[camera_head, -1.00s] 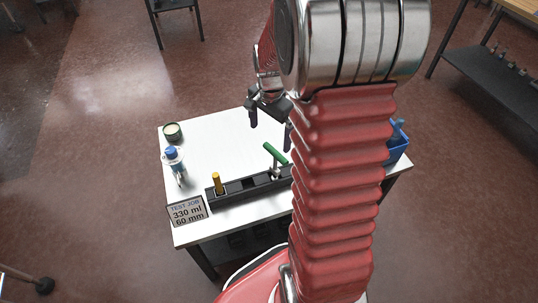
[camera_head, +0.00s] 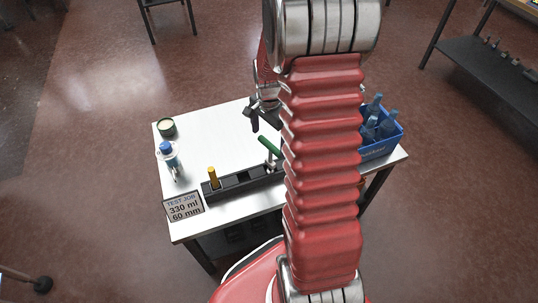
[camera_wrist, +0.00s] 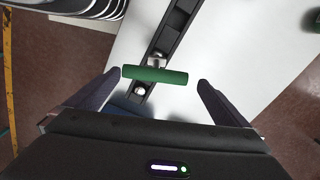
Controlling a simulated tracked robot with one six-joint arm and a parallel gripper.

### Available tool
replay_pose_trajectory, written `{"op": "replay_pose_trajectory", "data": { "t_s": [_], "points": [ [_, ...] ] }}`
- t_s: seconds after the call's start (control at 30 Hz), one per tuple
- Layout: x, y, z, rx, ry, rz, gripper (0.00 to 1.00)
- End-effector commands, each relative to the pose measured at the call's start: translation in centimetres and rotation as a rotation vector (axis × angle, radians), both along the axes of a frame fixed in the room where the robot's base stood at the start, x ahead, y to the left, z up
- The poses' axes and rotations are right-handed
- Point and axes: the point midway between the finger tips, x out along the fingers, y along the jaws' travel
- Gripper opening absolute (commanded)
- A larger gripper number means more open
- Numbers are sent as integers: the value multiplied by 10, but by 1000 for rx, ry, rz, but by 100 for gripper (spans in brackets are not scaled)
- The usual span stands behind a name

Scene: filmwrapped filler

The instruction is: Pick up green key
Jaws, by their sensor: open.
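The green key (camera_head: 268,145) has a green bar-shaped handle on a metal stem and stands in the black holder (camera_head: 231,185) on the white table. In the wrist view the green key's handle (camera_wrist: 155,75) lies crosswise between the two fingertips of my gripper (camera_wrist: 158,84), with a gap at each end. My gripper (camera_head: 264,117) is open and empty. In the head view it is above and behind the key, partly hidden by my arm. The right end of the holder is hidden behind my arm.
A bottle with a blue cap (camera_head: 168,160), a round tin (camera_head: 167,127) and a sign (camera_head: 183,207) are at the table's left. A blue crate (camera_head: 381,146) of bottles is at the right. The table's back (camera_head: 213,125) is clear.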

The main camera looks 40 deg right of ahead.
Motion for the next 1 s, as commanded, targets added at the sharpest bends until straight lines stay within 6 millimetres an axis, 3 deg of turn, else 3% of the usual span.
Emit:
{"op": "replay_pose_trajectory", "data": {
  "t_s": [0.23, 0.73, 1.0],
  "points": [
    [-1, 0, -34, 1, 2, 0, 100],
    [-2, 0, -42, 1, 1, 1, 100],
    [-8, 1, -75, 2, 3, 1, 100]
  ]
}}
